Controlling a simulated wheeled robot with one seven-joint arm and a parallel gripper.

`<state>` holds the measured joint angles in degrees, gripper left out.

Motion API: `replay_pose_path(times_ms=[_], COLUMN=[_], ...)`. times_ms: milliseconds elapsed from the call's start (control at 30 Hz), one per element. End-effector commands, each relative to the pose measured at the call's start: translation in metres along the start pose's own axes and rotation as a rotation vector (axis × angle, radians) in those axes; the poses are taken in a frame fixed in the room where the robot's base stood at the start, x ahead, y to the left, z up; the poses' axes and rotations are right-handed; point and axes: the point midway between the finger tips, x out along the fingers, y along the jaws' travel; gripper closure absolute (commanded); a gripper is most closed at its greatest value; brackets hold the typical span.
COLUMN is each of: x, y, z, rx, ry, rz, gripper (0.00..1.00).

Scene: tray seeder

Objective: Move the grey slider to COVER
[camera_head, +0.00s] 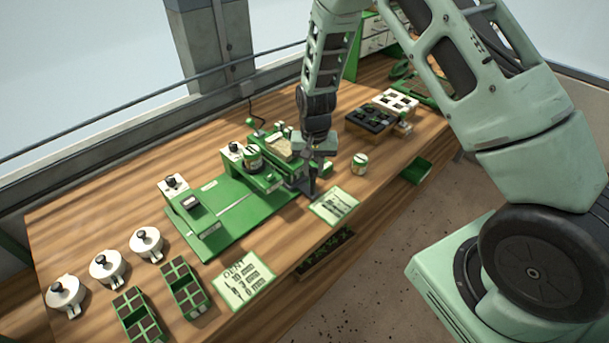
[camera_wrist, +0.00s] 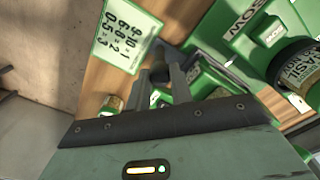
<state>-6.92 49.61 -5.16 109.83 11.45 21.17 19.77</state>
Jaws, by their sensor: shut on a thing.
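My gripper (camera_head: 312,187) points down at the front right end of the green seeder machine (camera_head: 235,215). In the wrist view my gripper (camera_wrist: 163,78) is shut, its two fingers on either side of a dark grey knob (camera_wrist: 160,70), which looks like the grey slider's handle. The slider's body and track are mostly hidden by the fingers. A SOW label (camera_wrist: 245,22) shows on the green machine in the wrist view; I cannot make out a COVER label.
A jar labelled BASIL (camera_wrist: 297,70) sits on the machine. A small jar (camera_head: 360,162) stands right of my gripper. A number card (camera_head: 335,206) and a DENT card (camera_head: 243,279) lie in front. White pots (camera_head: 107,267) and green cell trays (camera_head: 183,287) stand at left.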

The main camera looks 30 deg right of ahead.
Motion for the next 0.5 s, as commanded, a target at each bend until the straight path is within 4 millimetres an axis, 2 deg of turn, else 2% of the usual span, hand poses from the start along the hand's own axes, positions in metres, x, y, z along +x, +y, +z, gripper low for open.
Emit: replay_pose_path(times_ms=[200,233,300,500], x=[-0.0011,-0.0011,-0.0011,-0.0007], y=[0.0037,0.0038,0.0036,0.0024], z=[-0.0038,-0.004,-0.0037,-0.0025], rx=[0.004,0.004,0.004,0.003], ry=[0.007,0.007,0.007,0.005], rz=[0.003,0.003,0.003,0.002], gripper=[1.0,0.73,0.56,0.56])
